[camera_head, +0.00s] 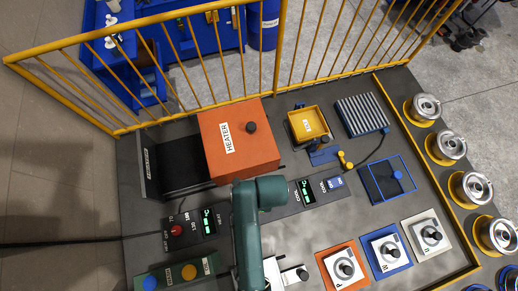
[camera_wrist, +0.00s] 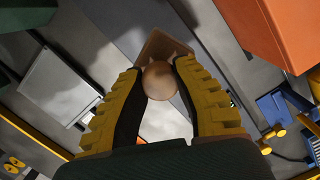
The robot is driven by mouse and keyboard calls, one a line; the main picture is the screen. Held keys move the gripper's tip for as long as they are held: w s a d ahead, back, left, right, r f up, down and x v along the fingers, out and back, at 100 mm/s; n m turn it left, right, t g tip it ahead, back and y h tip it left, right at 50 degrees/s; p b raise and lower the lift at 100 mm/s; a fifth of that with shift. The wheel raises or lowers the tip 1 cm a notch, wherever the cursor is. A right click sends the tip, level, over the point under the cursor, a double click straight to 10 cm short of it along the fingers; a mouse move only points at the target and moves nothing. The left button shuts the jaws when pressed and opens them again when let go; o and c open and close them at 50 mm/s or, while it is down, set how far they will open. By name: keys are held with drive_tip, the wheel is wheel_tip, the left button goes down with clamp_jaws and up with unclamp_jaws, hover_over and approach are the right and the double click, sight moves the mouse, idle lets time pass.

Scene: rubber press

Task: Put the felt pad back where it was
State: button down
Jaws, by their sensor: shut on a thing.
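In the wrist view, my gripper (camera_wrist: 158,85) has its two yellow ridged fingers closed on either side of a round tan knob (camera_wrist: 158,80). A brown square-edged piece (camera_wrist: 165,48) shows just beyond the knob and appears joined to it; it looks like the felt pad, but much of it is hidden. I cannot tell whether it touches the surface beneath. In the head view, my green arm reaches over the front middle of the table and hides the held piece.
The orange heater (camera_head: 238,140) stands behind my arm. A yellow tray (camera_head: 308,124), a ribbed grey block (camera_head: 362,115) and a blue-framed dark plate (camera_head: 387,180) lie to the right. Knobbed orange (camera_head: 344,268), blue (camera_head: 387,249) and pale (camera_head: 426,233) plates line the front right. A yellow fence (camera_head: 150,72) bounds the back.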

drive_tip(key=m, duration=0.1)
drive_tip(key=f+m+b, duration=0.1)
drive_tip(key=m, duration=0.1)
drive_tip(key=shift+s+a+f, duration=0.1)
drive_tip(key=shift+s+f, duration=0.2)
drive_tip(key=shift+s+f+m, duration=0.1)
drive_tip(key=shift+f+m, duration=0.15)
drive_tip(key=shift+m, duration=0.15)
drive_tip(key=shift+t, duration=0.3)
wheel_tip(320, 180, down, 9)
drive_tip(key=shift+f+b, duration=0.2)
drive_tip(key=shift+b, duration=0.45)
drive_tip(key=c, duration=0.9)
unclamp_jaws()
drive_tip(key=shift+f, duration=0.1)
